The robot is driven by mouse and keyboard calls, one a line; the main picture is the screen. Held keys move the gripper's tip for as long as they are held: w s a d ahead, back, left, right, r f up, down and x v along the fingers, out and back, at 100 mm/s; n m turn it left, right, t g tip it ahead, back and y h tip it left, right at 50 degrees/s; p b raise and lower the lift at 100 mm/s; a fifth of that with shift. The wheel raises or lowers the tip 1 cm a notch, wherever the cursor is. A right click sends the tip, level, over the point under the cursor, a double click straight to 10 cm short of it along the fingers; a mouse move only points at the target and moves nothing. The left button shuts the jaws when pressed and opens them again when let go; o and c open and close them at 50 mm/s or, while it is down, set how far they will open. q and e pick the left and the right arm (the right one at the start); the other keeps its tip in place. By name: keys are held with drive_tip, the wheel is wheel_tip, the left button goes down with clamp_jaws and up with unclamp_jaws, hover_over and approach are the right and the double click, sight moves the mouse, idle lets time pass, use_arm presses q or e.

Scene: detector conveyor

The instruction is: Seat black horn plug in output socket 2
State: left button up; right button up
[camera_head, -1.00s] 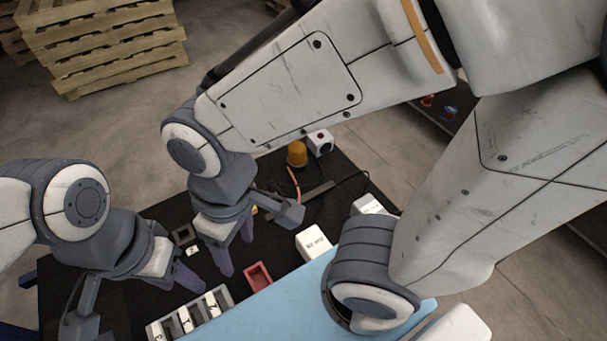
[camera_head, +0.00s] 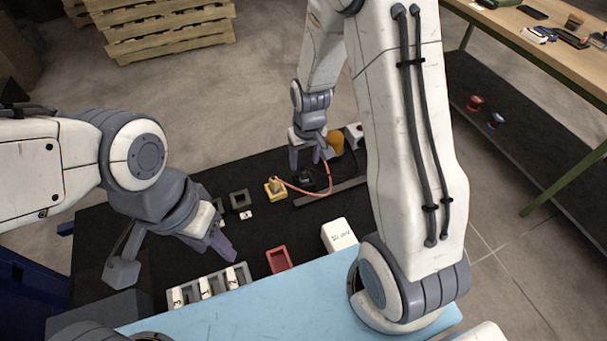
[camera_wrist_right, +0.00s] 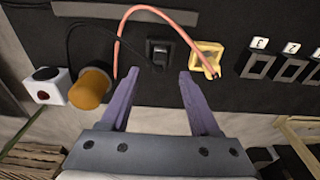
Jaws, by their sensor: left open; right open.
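The black horn plug (camera_wrist_right: 159,50) sits on the dark mat with a thin black cable; it also shows in the head view (camera_head: 305,178). My right gripper (camera_head: 309,164) is open over it. In the right wrist view its fingertips (camera_wrist_right: 154,77) stand apart to either side of and just short of the plug, not closed on it. Grey square sockets (camera_wrist_right: 258,65) with white number tags lie in a row; the middle one (camera_wrist_right: 289,68) seems to be tagged 2. My left gripper (camera_head: 174,260) is open and empty above the mat's left part, partly covering the sockets in the head view.
A yellow block (camera_wrist_right: 206,58) with an orange cable lies between plug and sockets. An amber beacon (camera_wrist_right: 90,88) and white button box (camera_wrist_right: 47,86) stand beyond the plug. A labelled rack (camera_head: 207,289), red tray (camera_head: 279,258) and white box (camera_head: 338,234) stand nearer.

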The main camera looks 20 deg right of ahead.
sight(304, 169)
drive_tip(key=shift+w+f+p, duration=0.25)
drive_tip(key=shift+f+p, duration=0.05)
drive_tip(key=shift+f, duration=1.1)
drive_tip(key=shift+w+f+p, duration=0.2)
drive_tip(key=shift+f+p, duration=0.05)
drive_tip(key=shift+f, duration=1.15)
clamp_jaws()
